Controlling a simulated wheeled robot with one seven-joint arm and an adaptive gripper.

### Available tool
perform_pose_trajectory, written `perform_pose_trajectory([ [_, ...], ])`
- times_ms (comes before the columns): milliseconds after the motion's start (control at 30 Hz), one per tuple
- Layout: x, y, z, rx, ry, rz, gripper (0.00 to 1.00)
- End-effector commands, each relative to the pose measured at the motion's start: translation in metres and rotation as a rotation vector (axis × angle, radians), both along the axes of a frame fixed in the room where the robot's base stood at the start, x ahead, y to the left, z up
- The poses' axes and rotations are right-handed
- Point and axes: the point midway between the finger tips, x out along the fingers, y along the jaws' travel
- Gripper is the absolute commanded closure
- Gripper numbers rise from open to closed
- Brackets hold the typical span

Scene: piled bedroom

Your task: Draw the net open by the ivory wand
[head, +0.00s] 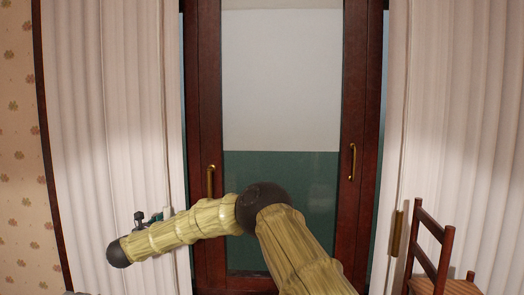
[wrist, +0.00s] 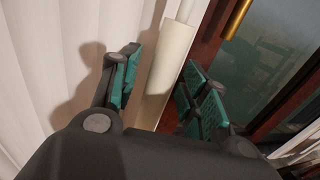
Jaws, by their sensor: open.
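The white net curtain (head: 105,120) hangs in folds at the left of the window, and its folds fill the left of the wrist view (wrist: 50,60). The ivory wand (wrist: 168,65) is a pale upright cylinder at the curtain's edge. In the wrist view it stands between the two teal finger pads of my gripper (wrist: 163,88), with a gap seen on the right side. My gripper is open around it. In the head view my gripper (head: 156,217) is small, beside the curtain's inner edge and partly hidden by my arm; only a pale bit of the wand (head: 168,211) shows there.
A dark wooden glazed door (head: 207,90) with brass handles (head: 352,162) stands right of the curtain. Another white curtain (head: 455,110) hangs at the right, with a brass fitting (head: 396,233) beside it. A wooden chair (head: 436,245) stands at lower right.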

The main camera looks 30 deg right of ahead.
Motion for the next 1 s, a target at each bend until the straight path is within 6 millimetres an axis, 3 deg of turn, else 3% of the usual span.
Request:
perform_pose_trajectory([
  [1000,-0.044,0.041,-0.002,0.0,0.0,-0.001,0.55],
])
